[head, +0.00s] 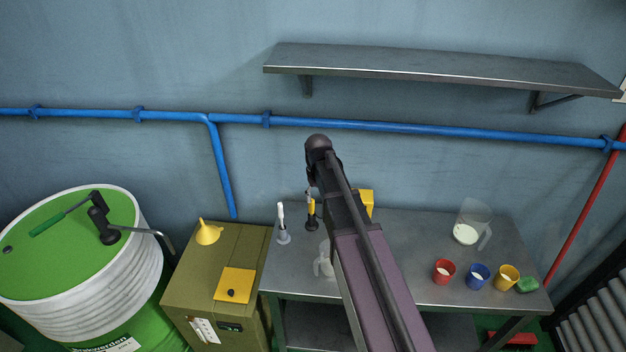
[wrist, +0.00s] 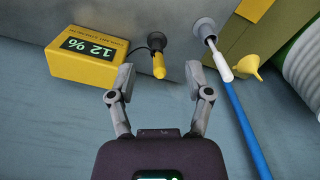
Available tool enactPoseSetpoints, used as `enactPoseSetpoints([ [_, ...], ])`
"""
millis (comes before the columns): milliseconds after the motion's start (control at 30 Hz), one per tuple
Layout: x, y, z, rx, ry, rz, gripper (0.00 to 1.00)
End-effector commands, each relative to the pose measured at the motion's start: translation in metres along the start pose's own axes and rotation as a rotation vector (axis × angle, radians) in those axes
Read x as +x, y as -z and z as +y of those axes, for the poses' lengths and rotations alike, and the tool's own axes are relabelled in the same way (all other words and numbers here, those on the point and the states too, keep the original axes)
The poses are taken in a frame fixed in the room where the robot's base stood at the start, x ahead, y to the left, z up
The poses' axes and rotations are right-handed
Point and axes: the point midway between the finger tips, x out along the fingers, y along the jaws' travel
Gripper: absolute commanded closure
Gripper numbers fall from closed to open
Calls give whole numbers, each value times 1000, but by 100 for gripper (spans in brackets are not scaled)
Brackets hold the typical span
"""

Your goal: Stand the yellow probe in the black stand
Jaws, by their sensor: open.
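The yellow probe (head: 312,206) stands upright in the black stand (head: 312,225) on the metal cart top. In the wrist view the yellow probe (wrist: 159,66) has its far end in the round black stand (wrist: 156,41), and its yellow end points toward me. My gripper (wrist: 161,80) is open, with one finger on each side of the probe's near end and a gap on both sides. In the head view my arm hides most of the gripper.
A yellow meter box (wrist: 90,55) reading 12 % sits beside the probe, with a dark cable between them. A white-handled tool (head: 281,216) stands in a grey holder (head: 284,238) to the left. A clear jug (head: 325,262) is partly behind my arm. Cups (head: 444,271) stand at right.

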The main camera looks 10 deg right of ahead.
Motion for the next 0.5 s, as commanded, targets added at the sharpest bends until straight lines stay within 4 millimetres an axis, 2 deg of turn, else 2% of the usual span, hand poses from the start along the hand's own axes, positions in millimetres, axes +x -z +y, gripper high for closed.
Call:
enactPoseSetpoints([
  [33, 0, -35, -4, 11, 0, 0, 35],
  [200, 0, -107, -13, 51, 0, 0, 35],
  [333, 0, -149, -18, 76, 0, 0, 35],
  [400, 0, -164, -20, 86, 0, 0, 35],
  [500, 0, -177, -22, 95, 0, 0, 35],
])
